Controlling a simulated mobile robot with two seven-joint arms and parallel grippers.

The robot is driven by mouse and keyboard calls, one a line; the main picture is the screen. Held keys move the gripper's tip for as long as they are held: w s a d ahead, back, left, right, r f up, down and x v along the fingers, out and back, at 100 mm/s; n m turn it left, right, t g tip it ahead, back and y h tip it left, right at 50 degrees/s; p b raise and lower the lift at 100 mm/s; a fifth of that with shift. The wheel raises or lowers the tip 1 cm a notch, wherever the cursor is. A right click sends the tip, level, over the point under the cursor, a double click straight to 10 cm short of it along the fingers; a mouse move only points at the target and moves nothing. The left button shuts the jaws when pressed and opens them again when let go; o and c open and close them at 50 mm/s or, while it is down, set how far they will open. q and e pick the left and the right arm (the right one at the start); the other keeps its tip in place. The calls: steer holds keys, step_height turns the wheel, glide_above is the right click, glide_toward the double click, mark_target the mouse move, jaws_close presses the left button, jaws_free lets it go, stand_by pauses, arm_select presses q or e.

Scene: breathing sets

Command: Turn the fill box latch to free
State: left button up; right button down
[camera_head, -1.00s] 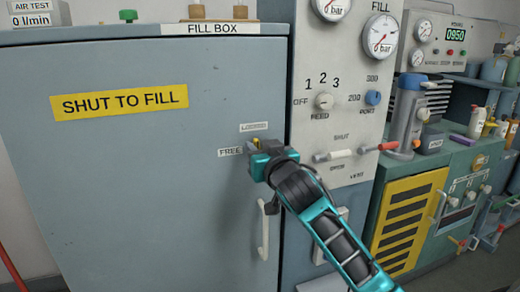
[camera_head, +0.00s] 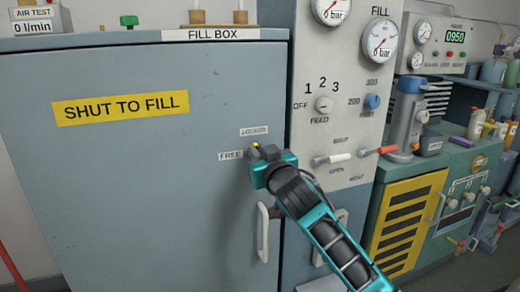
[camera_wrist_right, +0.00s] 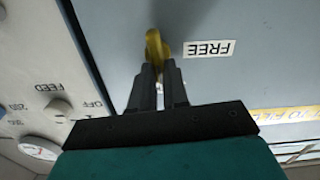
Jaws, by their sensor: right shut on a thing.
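The fill box (camera_head: 150,170) is a large grey-blue cabinet with a "FILL BOX" label and a yellow "SHUT TO FILL" sign. Its small yellow latch (camera_head: 255,146) is by the right edge of the door, between the "LOCKED" label (camera_head: 254,130) above and the "FREE" label (camera_head: 231,155) to the left. My right gripper (camera_head: 258,153) is at the latch and hides most of it. In the right wrist view the fingers (camera_wrist_right: 158,75) are shut on the yellow latch (camera_wrist_right: 155,48), with the "FREE" label (camera_wrist_right: 209,48) beside it. My left gripper is not in view.
A white door handle (camera_head: 263,232) is just below my right gripper. To the right a panel (camera_head: 335,125) carries gauges, knobs and a white and a red lever. A green cabinet (camera_head: 460,165) with a yellow grille stands farther right.

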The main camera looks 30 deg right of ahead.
arm_select(q)
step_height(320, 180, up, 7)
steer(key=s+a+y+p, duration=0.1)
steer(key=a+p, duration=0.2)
steer(key=p, duration=0.8)
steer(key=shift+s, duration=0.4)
arm_select(e)
steer(key=n, duration=0.5)
steer(key=a+f+n, duration=0.1)
steer(key=n, duration=1)
steer(key=shift+w+a+f+n, duration=0.15)
steer(key=shift+f+n, duration=0.05)
steer(key=shift+n, duration=0.1)
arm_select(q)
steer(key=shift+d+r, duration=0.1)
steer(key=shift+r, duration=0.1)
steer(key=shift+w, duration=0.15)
arm_select(e)
steer(key=c, duration=1.1)
jaws_free()
